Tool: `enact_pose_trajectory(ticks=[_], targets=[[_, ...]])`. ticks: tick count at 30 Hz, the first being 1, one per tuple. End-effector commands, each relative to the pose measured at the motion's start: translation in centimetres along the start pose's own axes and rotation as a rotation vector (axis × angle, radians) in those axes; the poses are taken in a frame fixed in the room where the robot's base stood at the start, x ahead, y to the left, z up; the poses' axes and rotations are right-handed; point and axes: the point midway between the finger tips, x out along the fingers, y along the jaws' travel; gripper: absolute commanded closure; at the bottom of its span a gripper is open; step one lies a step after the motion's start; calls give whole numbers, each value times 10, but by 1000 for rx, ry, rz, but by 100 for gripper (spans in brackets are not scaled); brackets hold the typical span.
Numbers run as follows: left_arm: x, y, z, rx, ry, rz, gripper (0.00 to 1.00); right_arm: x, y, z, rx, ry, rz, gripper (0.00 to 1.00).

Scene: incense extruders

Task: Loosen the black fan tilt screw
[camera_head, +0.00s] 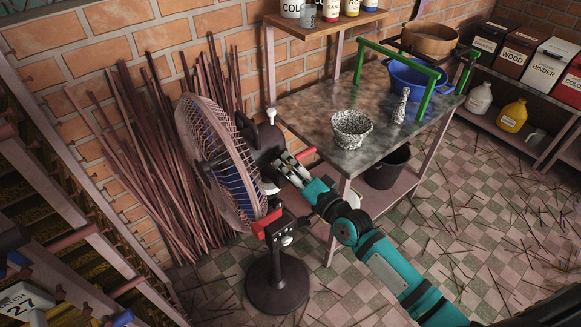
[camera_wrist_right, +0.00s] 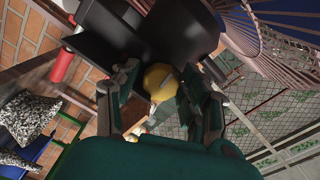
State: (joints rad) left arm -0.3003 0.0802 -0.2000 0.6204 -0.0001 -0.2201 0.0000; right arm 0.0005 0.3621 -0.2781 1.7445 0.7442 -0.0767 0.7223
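A black pedestal fan (camera_head: 215,165) stands left of the metal table in the head view, its cage facing left. My right gripper (camera_head: 283,172) reaches in from the right, close to the fan's neck below the motor housing (camera_head: 262,140). In the right wrist view its two fingers (camera_wrist_right: 162,100) are apart. A round yellow knob-like part (camera_wrist_right: 157,76) shows between and beyond them, under black fan parts (camera_wrist_right: 145,30). I cannot tell whether the fingers touch it. No black screw is clearly distinguishable. My left gripper is not in view.
The metal table (camera_head: 375,150) holds a speckled bowl (camera_head: 352,128), a blue basin (camera_head: 410,78) and a green frame (camera_head: 432,88). A black bucket (camera_head: 388,167) is beneath. Thin sticks (camera_head: 150,150) lean on the brick wall behind the fan.

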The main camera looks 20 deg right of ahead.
Motion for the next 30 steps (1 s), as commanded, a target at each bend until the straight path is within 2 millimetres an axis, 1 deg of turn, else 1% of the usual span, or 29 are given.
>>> enact_pose_trajectory(ticks=[1,2,10,14,17,24,27,30], targets=[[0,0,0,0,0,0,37,0,0,0,0,1,-1,46],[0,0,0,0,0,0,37,0,0,0,0,1,-1,42],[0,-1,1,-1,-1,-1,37,0,-1,-1,0,3,-3,42],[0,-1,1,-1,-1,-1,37,-11,0,-1,0,2,0,42],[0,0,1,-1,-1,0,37,-28,0,-1,-1,1,0,42],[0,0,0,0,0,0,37,-80,0,0,-1,-1,1,42],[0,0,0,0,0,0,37,-98,0,0,-1,0,0,42],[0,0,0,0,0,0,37,-110,0,0,0,0,0,42]])
